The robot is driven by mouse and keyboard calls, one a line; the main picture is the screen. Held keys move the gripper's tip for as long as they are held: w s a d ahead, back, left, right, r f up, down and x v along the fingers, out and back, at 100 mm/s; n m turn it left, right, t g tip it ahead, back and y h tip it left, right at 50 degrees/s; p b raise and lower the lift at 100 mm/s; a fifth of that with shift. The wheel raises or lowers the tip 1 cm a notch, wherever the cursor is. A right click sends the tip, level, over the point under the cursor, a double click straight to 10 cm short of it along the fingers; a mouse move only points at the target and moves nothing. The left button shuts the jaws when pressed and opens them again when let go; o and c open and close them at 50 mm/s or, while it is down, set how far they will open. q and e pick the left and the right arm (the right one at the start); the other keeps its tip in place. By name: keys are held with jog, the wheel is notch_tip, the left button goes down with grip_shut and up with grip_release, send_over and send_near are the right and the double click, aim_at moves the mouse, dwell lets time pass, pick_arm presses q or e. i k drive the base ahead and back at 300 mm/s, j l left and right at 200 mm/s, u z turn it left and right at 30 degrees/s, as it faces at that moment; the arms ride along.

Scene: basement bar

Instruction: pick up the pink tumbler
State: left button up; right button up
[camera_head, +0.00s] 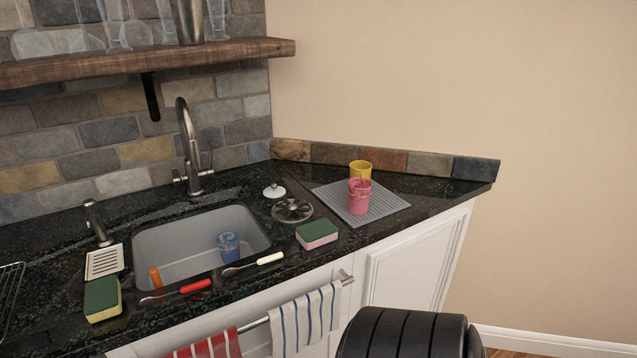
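The pink tumbler (359,197) stands upright near the front part of a grey ridged drying mat (388,206) on the right of the black counter. A yellow cup (360,169) stands just behind it and is partly hidden by it. Neither of my grippers shows in the head view. A dark rounded part of my own body is at the bottom edge, right of centre.
A sink (180,265) holds a blue cup (229,245). A green and pink sponge (317,233), a metal strainer (292,210) and a white-handled utensil (270,258) lie left of the mat. Striped towels (305,322) hang below. A shelf (150,62) with glasses is above.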

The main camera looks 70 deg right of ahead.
aim_at(359, 197)
jog(key=l+u, duration=0.2)
jog(key=l, duration=0.5)
jog(key=l+z, duration=0.1)
jog(key=z, duration=0.3)
jog(key=i+l+z, duration=0.1)
jog(key=z, duration=0.65)
jog(key=i+l, duration=0.05)
